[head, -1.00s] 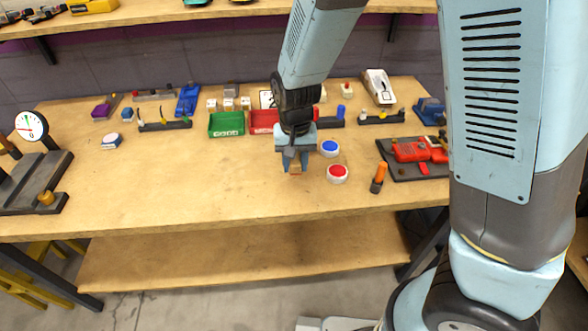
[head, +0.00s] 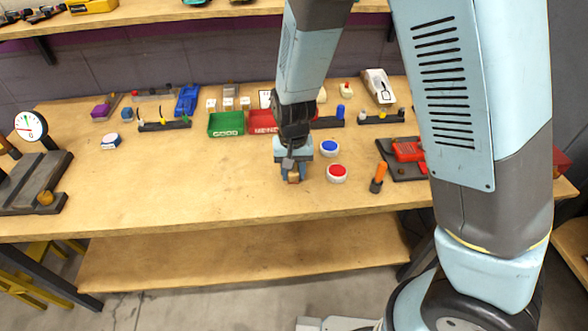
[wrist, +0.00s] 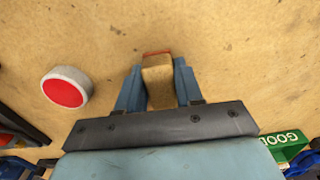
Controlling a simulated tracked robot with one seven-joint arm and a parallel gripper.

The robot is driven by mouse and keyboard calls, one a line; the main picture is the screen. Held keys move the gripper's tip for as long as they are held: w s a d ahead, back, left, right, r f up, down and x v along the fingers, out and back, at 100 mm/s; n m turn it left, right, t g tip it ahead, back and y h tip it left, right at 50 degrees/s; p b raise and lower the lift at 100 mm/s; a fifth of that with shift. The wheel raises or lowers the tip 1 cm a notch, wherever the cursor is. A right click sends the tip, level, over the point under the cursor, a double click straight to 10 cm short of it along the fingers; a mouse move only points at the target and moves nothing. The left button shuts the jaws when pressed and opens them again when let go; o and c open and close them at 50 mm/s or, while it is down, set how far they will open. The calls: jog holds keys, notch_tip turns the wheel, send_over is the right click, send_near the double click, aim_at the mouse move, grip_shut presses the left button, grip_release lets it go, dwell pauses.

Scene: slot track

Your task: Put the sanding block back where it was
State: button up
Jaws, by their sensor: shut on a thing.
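The sanding block (wrist: 158,84) is a small tan piece with a reddish-brown edge. It sits between the two blue fingers of my gripper (wrist: 159,86) in the wrist view, and the fingers are shut on it. In the head view the block (head: 293,177) shows as a small brown end below my gripper (head: 293,173), over the middle of the workbench. I cannot tell whether it touches the bench top. Most of the block is hidden by the fingers and the gripper body.
A red button (head: 337,173) and a blue button (head: 329,148) stand just right of my gripper. An orange-handled tool (head: 379,176) stands upright farther right. Green (head: 227,125) and red (head: 262,122) bins lie behind. The bench (head: 180,180) is bare to the left.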

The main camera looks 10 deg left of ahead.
aim_at(295, 172)
jog(key=shift+s+d+f, duration=0.1)
jog(key=shift+s+f, duration=0.05)
jog(key=shift+f, duration=0.15)
jog(key=o, duration=1.1)
jog(key=shift+s+d+f, duration=0.1)
jog(key=shift+r, duration=0.45)
jog(key=r, duration=1.4)
jog(key=shift+s+d, duration=0.1)
jog(key=shift+s, duration=0.15)
